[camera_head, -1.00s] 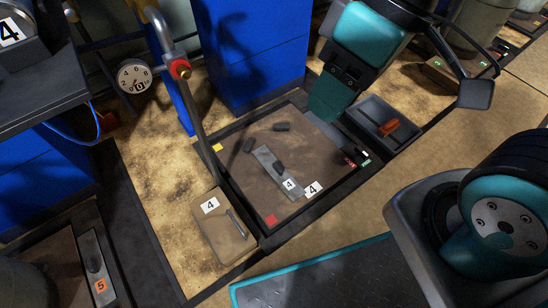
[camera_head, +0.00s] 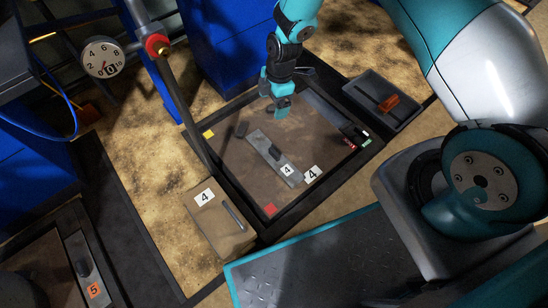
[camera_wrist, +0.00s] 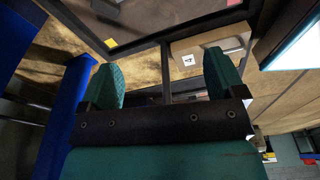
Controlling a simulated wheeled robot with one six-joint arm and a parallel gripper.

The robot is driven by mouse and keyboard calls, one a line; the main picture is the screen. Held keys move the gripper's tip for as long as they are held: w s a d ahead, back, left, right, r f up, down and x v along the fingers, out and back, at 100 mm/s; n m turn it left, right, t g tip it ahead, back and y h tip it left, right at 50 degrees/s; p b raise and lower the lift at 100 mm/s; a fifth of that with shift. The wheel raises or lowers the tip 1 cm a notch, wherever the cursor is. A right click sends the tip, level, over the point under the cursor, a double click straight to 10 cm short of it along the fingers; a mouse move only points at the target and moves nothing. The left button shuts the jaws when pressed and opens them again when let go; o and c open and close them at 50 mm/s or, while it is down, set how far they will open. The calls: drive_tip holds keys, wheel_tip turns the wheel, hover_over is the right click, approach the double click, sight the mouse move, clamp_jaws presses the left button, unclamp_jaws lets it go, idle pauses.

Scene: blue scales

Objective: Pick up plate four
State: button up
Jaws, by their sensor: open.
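Plate four (camera_head: 262,143) is a long grey metal plate with a dark grip on top and a white "4" label at its near end. It lies flat on the brown work surface (camera_head: 235,172) inside a dark frame. My gripper (camera_head: 281,113) is over the far part of that surface, beyond the plate and apart from it. In the wrist view the two teal fingers of my gripper (camera_wrist: 165,80) are spread wide with nothing between them. I cannot clearly make out the plate in the wrist view.
A second "4" label (camera_head: 312,173) lies beside the plate's near end. A brown box (camera_head: 222,226) marked "4" sits left of the frame, with a slanting post (camera_head: 180,100) nearby. A dark tray (camera_head: 364,96) holds an orange item. Plate five (camera_head: 89,270) is at lower left.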

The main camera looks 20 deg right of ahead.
wheel_tip(320, 180, down, 10)
drive_tip(key=s+d+f+n+b, duration=0.1)
drive_tip(key=d+n, duration=0.1)
drive_tip(key=b, duration=0.6)
hover_over(274, 152)
drive_tip(key=d, duration=0.1)
wheel_tip(274, 152, down, 10)
drive_tip(key=shift+d+r, duration=0.1)
drive_tip(key=f+b, duration=0.2)
drive_tip(key=f, duration=0.1)
drive_tip(key=a+f+b, duration=0.1)
drive_tip(key=f+b, duration=0.1)
drive_tip(key=f, duration=0.1)
drive_tip(key=shift+a+b, duration=0.1)
drive_tip(key=shift+b, duration=0.2)
drive_tip(key=shift+r, duration=0.15)
drive_tip(key=c, duration=1.2)
drive_tip(key=shift+o, duration=0.2)
drive_tip(key=shift+r, duration=0.1)
